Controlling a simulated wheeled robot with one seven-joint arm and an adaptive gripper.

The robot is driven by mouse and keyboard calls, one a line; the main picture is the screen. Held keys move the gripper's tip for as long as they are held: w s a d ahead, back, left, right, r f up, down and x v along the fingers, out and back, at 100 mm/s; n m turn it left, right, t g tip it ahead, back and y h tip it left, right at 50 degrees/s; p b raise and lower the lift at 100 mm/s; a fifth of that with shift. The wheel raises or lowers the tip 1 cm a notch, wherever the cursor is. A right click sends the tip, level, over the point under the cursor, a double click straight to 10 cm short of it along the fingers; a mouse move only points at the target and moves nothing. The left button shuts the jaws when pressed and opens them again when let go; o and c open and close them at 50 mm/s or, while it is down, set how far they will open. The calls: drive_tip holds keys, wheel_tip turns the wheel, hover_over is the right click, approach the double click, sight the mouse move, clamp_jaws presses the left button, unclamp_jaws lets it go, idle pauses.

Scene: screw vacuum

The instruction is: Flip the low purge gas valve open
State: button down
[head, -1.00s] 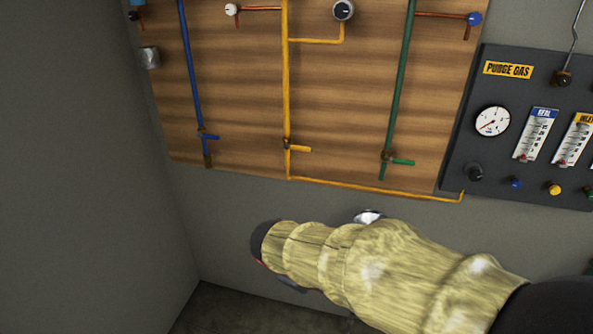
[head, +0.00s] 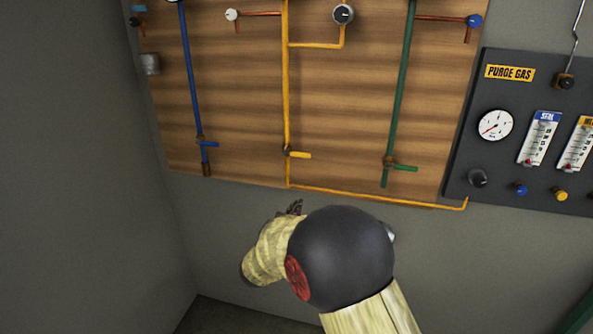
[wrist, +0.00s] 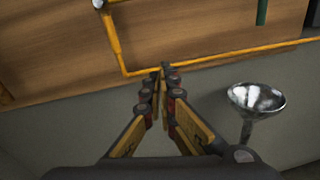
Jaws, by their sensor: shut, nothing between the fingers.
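The low valve on the yellow pipe has a yellow lever (head: 300,155) that sticks out to the right, across the vertical run of the yellow pipe (head: 285,95). It sits near the bottom of the wooden board. My gripper (head: 296,207) is below the lever and apart from it, partly hidden behind my arm in the head view. In the wrist view my gripper (wrist: 163,68) has its fingertips together and empty, in front of the horizontal run of the yellow pipe (wrist: 215,57), right of its corner. The lever is not clearly visible there.
A blue valve lever (head: 209,144) is to the left and a green one (head: 404,168) to the right on the wooden board (head: 240,120). The dark purge gas panel (head: 480,145) stands farther right. A shiny metal funnel-like thing (wrist: 256,98) is right of my gripper.

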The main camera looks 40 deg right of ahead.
sight(297, 154)
drive_tip(key=r+n, duration=0.1)
drive_tip(key=w+a+r+n+t, duration=0.1)
drive_tip(key=w+r+t, duration=0.1)
drive_tip(key=shift+w+a+n, duration=0.15)
drive_tip(key=shift+a+n, duration=0.1)
drive_tip(key=shift+n, duration=0.15)
drive_tip(key=shift+d, duration=0.1)
drive_tip(key=w+d+r+b, duration=0.4)
drive_tip(key=w+d, duration=0.3)
drive_tip(key=d, duration=0.1)
drive_tip(key=shift+r, duration=0.2)
drive_tip(key=shift+a+r, duration=0.1)
drive_tip(key=shift+r, duration=0.05)
